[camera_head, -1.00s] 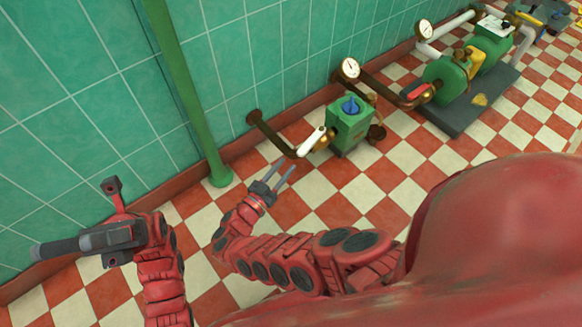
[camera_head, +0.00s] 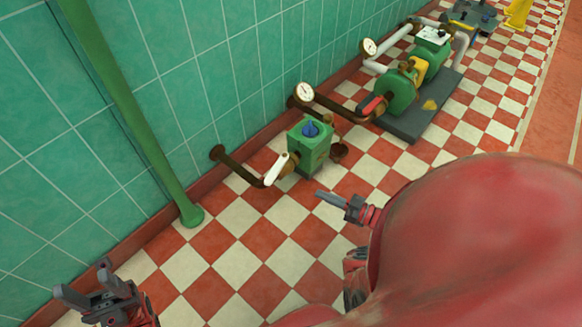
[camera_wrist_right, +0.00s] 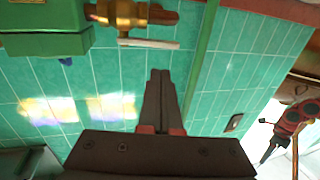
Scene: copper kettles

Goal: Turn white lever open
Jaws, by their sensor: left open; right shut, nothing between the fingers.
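The white lever (camera_head: 276,168) sits on a brown pipe end beside a green box (camera_head: 309,147) with a blue knob (camera_head: 311,130). It slants up to the right. In the right wrist view the white lever (camera_wrist_right: 150,44) lies nearly level, below a brass fitting (camera_wrist_right: 120,13). My right gripper (camera_head: 319,194) is shut and empty, to the right of and below the lever in the head view, apart from it. Its closed fingers (camera_wrist_right: 160,72) point toward the lever in the wrist view, with a gap in the picture. My left gripper (camera_head: 82,281) is open and empty at lower left.
A green pipe (camera_head: 130,115) stands against the tiled wall at left. A gauge (camera_head: 303,93) and a pipe with a red handle (camera_head: 372,105) are behind the green box. A green pump (camera_head: 398,92) stands on a dark base further right. Checkered floor is clear in front.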

